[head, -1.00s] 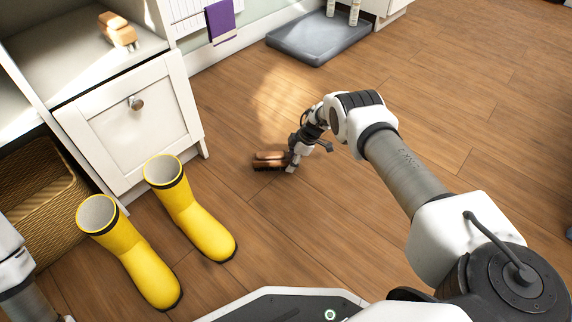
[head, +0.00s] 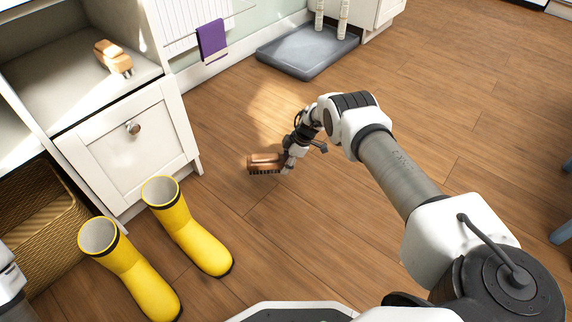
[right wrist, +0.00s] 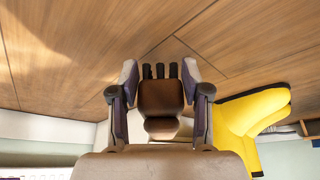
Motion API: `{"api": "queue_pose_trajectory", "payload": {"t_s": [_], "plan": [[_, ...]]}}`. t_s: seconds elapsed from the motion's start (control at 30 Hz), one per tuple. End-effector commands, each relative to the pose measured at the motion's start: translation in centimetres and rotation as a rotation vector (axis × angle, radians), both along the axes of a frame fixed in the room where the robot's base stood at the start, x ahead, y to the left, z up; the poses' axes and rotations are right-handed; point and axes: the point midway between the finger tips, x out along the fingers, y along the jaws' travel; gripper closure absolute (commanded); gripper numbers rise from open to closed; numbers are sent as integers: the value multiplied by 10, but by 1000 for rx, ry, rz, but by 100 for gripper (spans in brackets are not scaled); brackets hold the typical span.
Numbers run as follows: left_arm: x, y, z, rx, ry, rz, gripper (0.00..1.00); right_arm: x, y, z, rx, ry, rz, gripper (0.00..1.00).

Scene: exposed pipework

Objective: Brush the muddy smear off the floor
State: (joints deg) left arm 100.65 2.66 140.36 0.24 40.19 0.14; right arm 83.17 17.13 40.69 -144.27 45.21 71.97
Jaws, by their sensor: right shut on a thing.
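My right gripper (head: 287,164) is shut on a brown wooden brush (head: 264,161) with dark bristles pointing down. The brush is low over the wooden floor (head: 330,220); I cannot tell whether its bristles touch it. In the right wrist view the brush (right wrist: 160,95) sits between the two fingers of the gripper (right wrist: 159,75), bristles towards the floor. I cannot make out a muddy smear in either view; the brush and arm may hide it. My left gripper is out of view; only part of the left arm shows at the left edge.
Yellow boots (head: 188,228) stand left of the brush, beside a white cabinet (head: 130,140). A wicker basket (head: 45,225) is in the lower shelf. A lighter wooden brush (head: 113,57) lies on the shelf above. A grey tray (head: 305,52) lies at the back.

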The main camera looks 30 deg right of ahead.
Motion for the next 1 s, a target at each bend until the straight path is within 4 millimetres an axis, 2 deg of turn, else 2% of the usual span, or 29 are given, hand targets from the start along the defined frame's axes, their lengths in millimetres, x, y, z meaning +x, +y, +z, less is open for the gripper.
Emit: {"api": "queue_pose_trajectory", "payload": {"t_s": [0.3,0.6,0.87,1.0], "plan": [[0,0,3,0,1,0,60,0,0,4,0,0,0,85],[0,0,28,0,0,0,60,0,0,34,0,0,0,85],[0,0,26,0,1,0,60,0,0,32,0,0,-1,85],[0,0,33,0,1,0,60,6,15,49,1,0,-34,85]]}}
